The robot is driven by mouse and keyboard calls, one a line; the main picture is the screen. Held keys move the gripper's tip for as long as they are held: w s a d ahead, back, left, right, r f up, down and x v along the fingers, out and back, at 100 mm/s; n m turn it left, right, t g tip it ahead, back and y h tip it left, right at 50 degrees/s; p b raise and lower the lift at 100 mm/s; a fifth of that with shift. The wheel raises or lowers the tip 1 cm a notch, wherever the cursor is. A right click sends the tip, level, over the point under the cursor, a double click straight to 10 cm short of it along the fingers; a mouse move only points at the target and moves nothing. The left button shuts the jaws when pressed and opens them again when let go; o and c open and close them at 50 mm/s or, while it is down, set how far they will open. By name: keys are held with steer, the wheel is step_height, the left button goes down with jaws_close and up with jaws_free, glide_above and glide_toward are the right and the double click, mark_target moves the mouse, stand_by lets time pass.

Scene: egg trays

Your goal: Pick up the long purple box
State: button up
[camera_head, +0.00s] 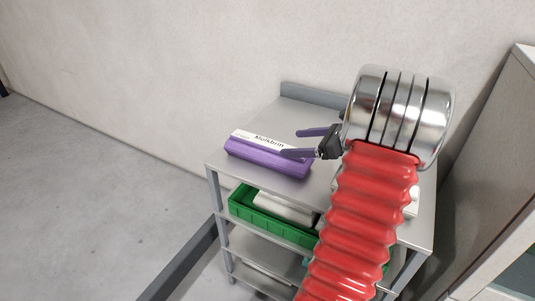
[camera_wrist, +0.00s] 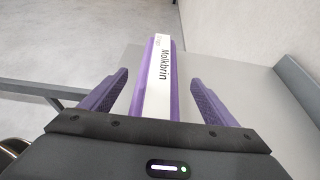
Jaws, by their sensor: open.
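The long purple box (camera_head: 268,157) has a white top face with dark lettering and lies on the left part of the shelf unit's top. In the wrist view the box (camera_wrist: 160,75) runs lengthwise away from me, between my two purple fingers, with its near end hidden behind my gripper's dark body. My gripper (camera_head: 300,143) is open at the box's right end in the head view. The fingers (camera_wrist: 153,98) stand apart on either side of the box, with a visible gap on each side. I cannot tell how high they are above the shelf.
The grey shelf unit (camera_head: 308,190) has a raised edge (camera_head: 312,95) at the back. A green crate (camera_head: 270,220) with white items sits on a lower shelf. A white object (camera_head: 412,203) lies partly hidden behind my arm. A pale wall stands behind, and a cabinet (camera_head: 505,170) at right.

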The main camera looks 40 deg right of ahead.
mark_target(268, 143)
steer(key=shift+x, duration=2.15)
steer(key=shift+x, duration=2.6)
steer(key=shift+r, duration=0.1)
steer(key=c, duration=1.6)
steer(key=shift+c, duration=0.9)
steer(key=shift+r, duration=0.1)
step_height(268, 143, up, 10)
